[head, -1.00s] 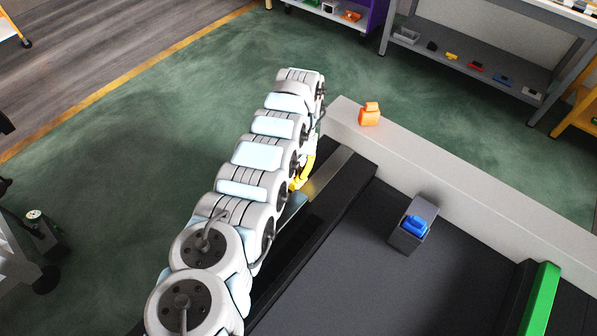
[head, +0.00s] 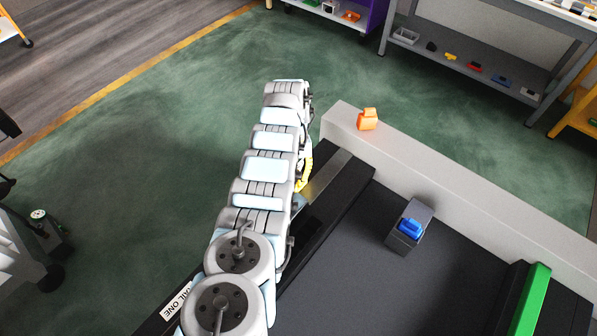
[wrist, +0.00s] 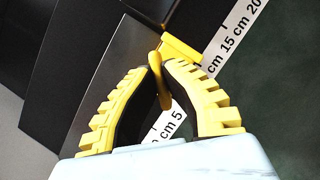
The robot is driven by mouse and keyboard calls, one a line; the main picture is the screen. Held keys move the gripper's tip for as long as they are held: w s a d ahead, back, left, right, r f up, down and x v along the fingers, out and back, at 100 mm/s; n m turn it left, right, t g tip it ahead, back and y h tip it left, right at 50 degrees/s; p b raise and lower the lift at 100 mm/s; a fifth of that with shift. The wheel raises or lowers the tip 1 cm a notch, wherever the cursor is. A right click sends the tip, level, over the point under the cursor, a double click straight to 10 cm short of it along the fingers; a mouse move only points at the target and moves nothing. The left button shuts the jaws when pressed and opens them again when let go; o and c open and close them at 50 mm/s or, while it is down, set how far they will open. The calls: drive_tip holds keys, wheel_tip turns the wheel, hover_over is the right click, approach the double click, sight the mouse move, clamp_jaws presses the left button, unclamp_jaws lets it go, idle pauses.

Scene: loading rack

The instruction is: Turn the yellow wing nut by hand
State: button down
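The yellow wing nut (wrist: 181,49) shows in the wrist view, beyond and between my fingertips. One yellow wing points down into the space between the fingers. My gripper (wrist: 157,67) has yellow ribbed fingers with black inner pads, bent inward so that the tips close on this wing from both sides. The tips hide part of the nut. In the head view, my gripper (head: 304,172) is mostly hidden behind my arm. Only some yellow shows there, low beside the metal strip at the black bed's edge, and I cannot tell nut from finger.
A white ruler strip (wrist: 228,40) with centimetre marks runs behind the nut. A blue piece (head: 411,227) sits on a dark block (head: 405,243). An orange piece (head: 367,121) stands on the pale ledge (head: 450,187). A green bar (head: 531,300) lies at the right.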

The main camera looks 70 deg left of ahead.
drive_tip(key=shift+n+t+p, duration=0.9)
drive_tip(key=shift+n+p, duration=0.3)
drive_tip(key=shift+n, duration=1.1)
drive_tip(key=shift+n+t, duration=0.4)
drive_tip(key=shift+n, duration=0.7)
drive_tip(key=shift+n+t, duration=0.5)
drive_tip(key=shift+n, duration=1)
drive_tip(key=shift+y, duration=0.3)
drive_tip(key=c, duration=1.1)
unclamp_jaws()
drive_tip(key=shift+c, duration=0.2)
